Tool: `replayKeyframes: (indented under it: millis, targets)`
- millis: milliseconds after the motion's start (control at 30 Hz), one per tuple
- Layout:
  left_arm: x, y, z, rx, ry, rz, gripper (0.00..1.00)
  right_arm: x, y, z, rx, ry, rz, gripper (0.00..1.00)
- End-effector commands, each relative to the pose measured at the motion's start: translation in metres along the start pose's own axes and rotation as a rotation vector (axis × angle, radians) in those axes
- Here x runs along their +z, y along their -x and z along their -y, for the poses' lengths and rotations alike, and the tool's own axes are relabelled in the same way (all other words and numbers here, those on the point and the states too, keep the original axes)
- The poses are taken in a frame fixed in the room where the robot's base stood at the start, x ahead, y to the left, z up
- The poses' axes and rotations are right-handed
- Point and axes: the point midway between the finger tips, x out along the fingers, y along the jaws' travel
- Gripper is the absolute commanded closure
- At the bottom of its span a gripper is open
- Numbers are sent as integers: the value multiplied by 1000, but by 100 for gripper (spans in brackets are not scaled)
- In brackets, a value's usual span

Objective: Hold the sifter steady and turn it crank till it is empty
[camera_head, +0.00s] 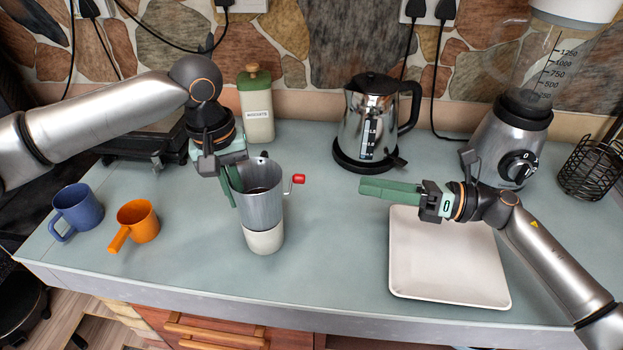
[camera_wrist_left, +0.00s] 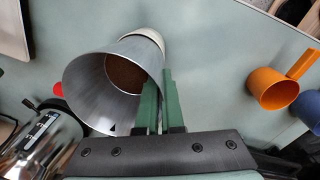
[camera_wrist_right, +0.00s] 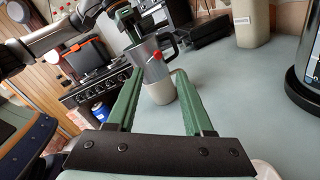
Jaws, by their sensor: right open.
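The grey metal sifter (camera_head: 262,208) stands upright in the middle of the counter, on a white cup-like base (camera_head: 264,240). Its red crank knob (camera_head: 299,179) sticks out to the right. Brown powder (camera_wrist_left: 125,74) shows inside it in the left wrist view. My left gripper (camera_head: 233,187) is at the sifter's left rim, its two fingers close together with the wall between them. My right gripper (camera_head: 362,190) is open and empty, right of the crank and apart from it. In the right wrist view, the sifter (camera_wrist_right: 150,70) and red knob (camera_wrist_right: 155,54) appear beyond its spread fingers.
A blue mug (camera_head: 77,213) and an orange cup (camera_head: 138,222) stand left. A kettle (camera_head: 365,115), a biscuit jar (camera_head: 256,118) and a blender (camera_head: 505,140) stand at the back. A white tray (camera_head: 445,270) lies below my right arm. The counter between sifter and tray is clear.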

Motion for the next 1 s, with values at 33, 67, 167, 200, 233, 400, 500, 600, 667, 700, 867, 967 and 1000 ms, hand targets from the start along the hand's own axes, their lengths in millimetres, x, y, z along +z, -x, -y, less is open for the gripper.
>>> replayKeyframes:
  millis: [33, 67, 167, 200, 233, 400, 500, 600, 667, 700, 867, 967, 1000]
  targets:
    - [0, -1, 0, -2, 0, 0, 100, 2, 2, 3, 15, 76, -8, 48]
    - [0, -1, 0, -2, 0, 0, 100, 2, 3, 3, 25, 122, -15, 48]
    - [0, -1, 0, -2, 0, 0, 100, 2, 6, 5, 55, 246, -31, 48]
    - [0, -1, 0, -2, 0, 0, 100, 2, 8, 6, 64, 283, -36, 48]
    - [0, -1, 0, -2, 0, 0, 100, 2, 8, 7, 69, 308, -39, 48]
    - [0, -1, 0, -2, 0, 0, 100, 2, 8, 7, 90, 380, -45, 48]
    - [0, -1, 0, -2, 0, 0, 100, 1, -2, 6, 93, 388, -46, 48]
    - [0, -1, 0, -2, 0, 0, 100, 0, -18, 4, 95, 386, -45, 48]
    - [0, -1, 0, -2, 0, 0, 100, -1, -30, 3, 95, 386, -45, 48]
    - [0, -1, 0, -2, 0, 0, 100, -2, -39, 2, 95, 386, -46, 48]
    - [0, -1, 0, -2, 0, 0, 100, -4, -71, 0, 94, 385, -45, 48]
    - [0, -1, 0, -2, 0, 0, 100, -4, -87, -1, 93, 384, -45, 48]
    - [0, -1, 0, -2, 0, 0, 100, -5, -92, -2, 93, 384, -45, 48]
